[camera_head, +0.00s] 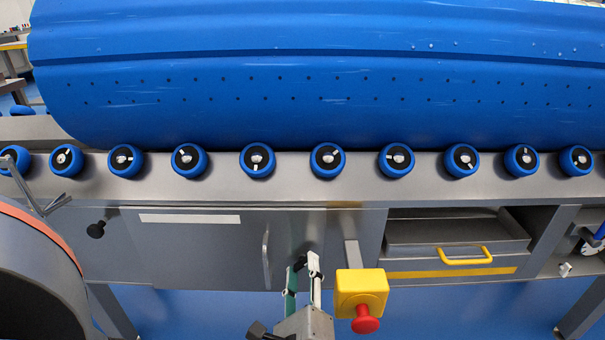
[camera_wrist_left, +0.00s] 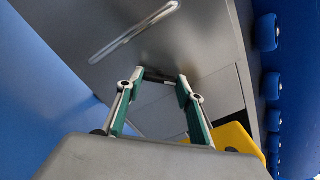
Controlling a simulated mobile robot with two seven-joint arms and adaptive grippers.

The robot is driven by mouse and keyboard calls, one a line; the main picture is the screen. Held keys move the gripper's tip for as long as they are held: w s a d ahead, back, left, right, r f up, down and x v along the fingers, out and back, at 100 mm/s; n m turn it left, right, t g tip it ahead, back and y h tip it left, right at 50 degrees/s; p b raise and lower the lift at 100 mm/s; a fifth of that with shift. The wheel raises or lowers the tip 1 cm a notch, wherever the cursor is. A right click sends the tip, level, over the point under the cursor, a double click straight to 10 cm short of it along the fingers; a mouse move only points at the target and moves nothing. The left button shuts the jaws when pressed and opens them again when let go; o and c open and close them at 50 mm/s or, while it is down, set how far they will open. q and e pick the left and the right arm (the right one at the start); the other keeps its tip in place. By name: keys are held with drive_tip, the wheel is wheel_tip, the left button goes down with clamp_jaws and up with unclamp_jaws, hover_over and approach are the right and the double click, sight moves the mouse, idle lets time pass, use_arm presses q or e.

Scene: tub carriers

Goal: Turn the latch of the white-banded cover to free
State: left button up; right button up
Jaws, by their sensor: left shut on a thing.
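The white-banded cover (camera_head: 190,245) is a grey panel in the bench front with a white strip along its top. An upright bar handle (camera_head: 266,258) stands near its right edge; this handle also shows in the wrist view (camera_wrist_left: 135,30). My left gripper (camera_head: 303,264) is just right of that handle, at the bench front. It is shut on a small dark piece, apparently the latch, which the fingers mostly hide. In the wrist view, the fingertips (camera_wrist_left: 163,76) meet the grey panel around it. Which way the latch is turned cannot be told. My right gripper is not in view.
A yellow box with a red button (camera_head: 360,293) sits close right of my left gripper. A drawer with a yellow handle (camera_head: 466,256) is further right. A black knob (camera_head: 96,229) is left of the cover. Blue rollers carry a large blue tub (camera_head: 300,60) above.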

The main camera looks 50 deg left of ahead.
use_arm(q)
drive_tip(key=n, duration=0.4)
drive_tip(key=shift+n, duration=2.2)
drive_tip(key=o, duration=0.8)
